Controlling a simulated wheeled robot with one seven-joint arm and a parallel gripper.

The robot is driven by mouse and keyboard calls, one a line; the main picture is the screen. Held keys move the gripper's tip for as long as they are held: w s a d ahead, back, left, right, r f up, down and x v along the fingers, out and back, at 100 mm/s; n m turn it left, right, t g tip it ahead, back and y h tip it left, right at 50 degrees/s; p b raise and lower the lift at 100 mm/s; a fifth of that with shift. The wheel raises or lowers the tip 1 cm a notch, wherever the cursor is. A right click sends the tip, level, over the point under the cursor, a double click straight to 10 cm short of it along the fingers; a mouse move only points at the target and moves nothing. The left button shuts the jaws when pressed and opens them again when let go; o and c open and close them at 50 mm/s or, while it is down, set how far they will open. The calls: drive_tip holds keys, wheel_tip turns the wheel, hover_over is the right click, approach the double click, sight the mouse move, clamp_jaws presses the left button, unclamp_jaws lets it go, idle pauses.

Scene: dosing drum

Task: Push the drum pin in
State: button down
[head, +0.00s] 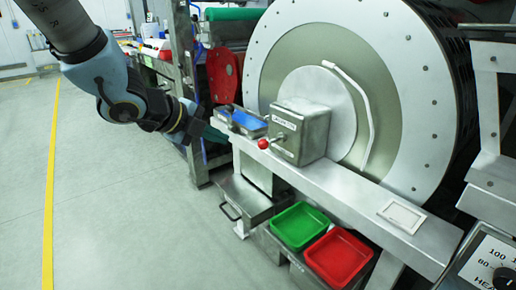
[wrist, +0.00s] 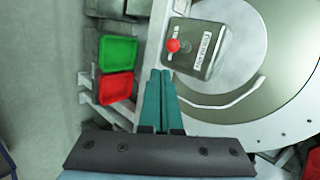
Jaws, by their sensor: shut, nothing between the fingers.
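The drum pin appears as a red ball knob (head: 263,144) on the front of a grey metal box (head: 302,130) at the drum's hub. The knob also shows in the wrist view (wrist: 173,46), near the top centre, with the labelled box (wrist: 203,50) around it. How far the pin stands out is hard to tell. My gripper (head: 222,137) is left of the knob in the head view, apart from it. In the wrist view my gripper's teal fingers (wrist: 160,72) lie together, empty, with their tips just below the knob in the picture.
The large round drum (head: 408,90) stands behind the box. A metal ledge (head: 345,193) runs below it, with a blue tray (head: 248,121) near my gripper. Green (head: 299,226) and red (head: 338,257) bins sit lower down. Open floor (head: 120,210) lies to the left.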

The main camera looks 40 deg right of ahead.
drive_tip(key=b, duration=0.2)
approach(264, 142)
wheel_tip(264, 142, down, 5)
drive_tip(key=d, duration=0.3)
drive_tip(key=shift+w+d+f, duration=0.25)
drive_tip(key=shift+w+d, duration=0.2)
drive_tip(key=shift+w, duration=0.15)
drive_tip(key=d+b, duration=0.1)
drive_tip(key=d, duration=0.2)
drive_tip(key=shift+s+d, duration=0.1)
drive_tip(key=shift+d, duration=0.1)
drive_tip(key=shift+d+r, duration=0.1)
drive_tip(key=shift+d, duration=0.25)
